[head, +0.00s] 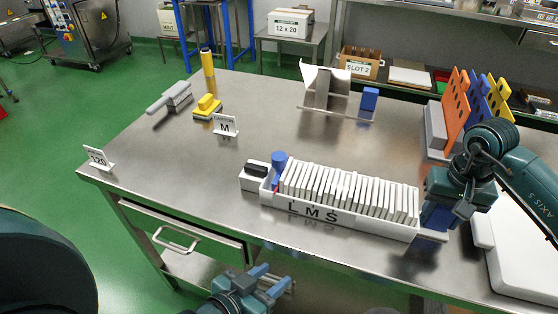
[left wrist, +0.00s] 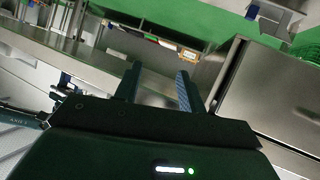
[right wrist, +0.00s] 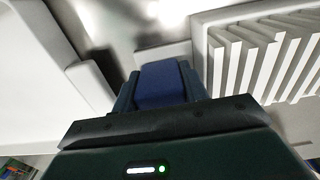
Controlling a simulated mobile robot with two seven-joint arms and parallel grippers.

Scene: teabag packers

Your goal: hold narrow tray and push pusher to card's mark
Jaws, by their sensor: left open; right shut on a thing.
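The narrow white tray (head: 345,222) lies along the table with L, M and S on its front wall, filled with a row of white packets (head: 345,188). A blue pusher (head: 279,160) stands at its left end, beside a small red piece. A white card marked M (head: 224,125) stands behind the tray to the left. My right gripper (head: 436,218) is shut on a blue grip (right wrist: 160,85) at the tray's right end. My left gripper (head: 272,284) is open and empty, in front of the table's front edge; its fingers also show apart in the left wrist view (left wrist: 158,76).
A small white block with a black top (head: 255,172) is at the tray's left end. A card marked 120 (head: 97,158) stands at the left corner. Yellow and grey tools lie behind. A white slab (head: 520,250) is at right. The table's middle-left is clear.

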